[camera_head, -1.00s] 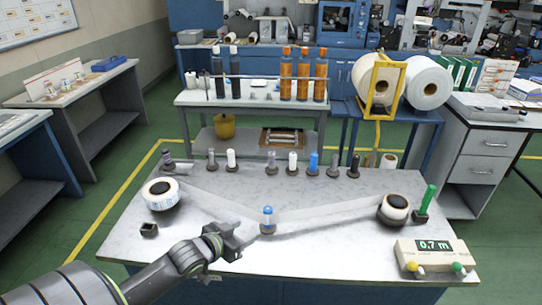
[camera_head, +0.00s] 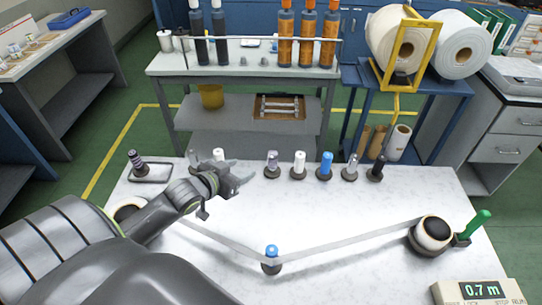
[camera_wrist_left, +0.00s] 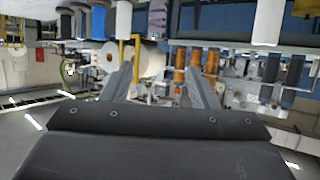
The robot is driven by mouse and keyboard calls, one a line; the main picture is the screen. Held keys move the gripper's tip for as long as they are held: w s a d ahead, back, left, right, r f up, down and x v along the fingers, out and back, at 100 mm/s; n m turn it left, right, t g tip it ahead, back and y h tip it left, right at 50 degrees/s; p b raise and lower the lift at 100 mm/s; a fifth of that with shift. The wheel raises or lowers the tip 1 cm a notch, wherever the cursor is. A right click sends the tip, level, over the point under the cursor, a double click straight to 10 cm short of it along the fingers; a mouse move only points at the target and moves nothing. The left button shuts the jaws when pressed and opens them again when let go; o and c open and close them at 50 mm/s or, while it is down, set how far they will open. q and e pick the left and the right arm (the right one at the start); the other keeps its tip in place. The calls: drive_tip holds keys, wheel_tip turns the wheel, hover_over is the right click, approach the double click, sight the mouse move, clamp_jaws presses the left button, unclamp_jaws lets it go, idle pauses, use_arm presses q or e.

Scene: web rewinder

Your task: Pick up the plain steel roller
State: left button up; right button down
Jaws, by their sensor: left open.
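Two grey metal-looking rollers stand upright in the row at the back of the marble-topped table. One grey roller (camera_head: 350,166) is between the blue and black rollers; the other grey roller (camera_head: 272,163) is left of a white one. Their surfaces are too small in the head view to tell for sure which is plain steel. My left gripper (camera_head: 240,179) is open and empty above the table, left of and nearer than both. Its two fingers (camera_wrist_left: 161,82) are spread apart in the wrist view, with nothing between them. My right gripper is out of view.
A white roller (camera_head: 299,164), blue roller (camera_head: 325,165) and black roller (camera_head: 376,168) share the row; a dark banded roller (camera_head: 136,161) stands left. A pale web (camera_head: 350,238) runs past a blue-topped post (camera_head: 271,258) to a roll (camera_head: 434,232).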

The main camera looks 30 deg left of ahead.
sight(270, 158)
use_arm(q)
drive_tip(key=x, duration=1)
drive_tip(key=shift+d+r, duration=0.1)
drive_tip(key=shift+d, duration=0.15)
drive_tip(key=shift+w+f, duration=0.25)
drive_tip(key=shift+w, duration=0.3)
drive_tip(key=shift+w+f, duration=0.15)
drive_tip(key=shift+w, duration=0.15)
drive_tip(key=x, duration=0.4)
drive_tip(key=shift+s+d+f+p, duration=0.2)
drive_tip(key=shift+f+p, duration=0.05)
drive_tip(key=shift+p, duration=0.1)
drive_tip(key=shift+w+f, duration=0.2)
drive_tip(key=shift+w, duration=0.25)
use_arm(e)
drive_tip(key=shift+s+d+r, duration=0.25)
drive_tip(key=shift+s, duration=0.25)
use_arm(q)
clamp_jaws()
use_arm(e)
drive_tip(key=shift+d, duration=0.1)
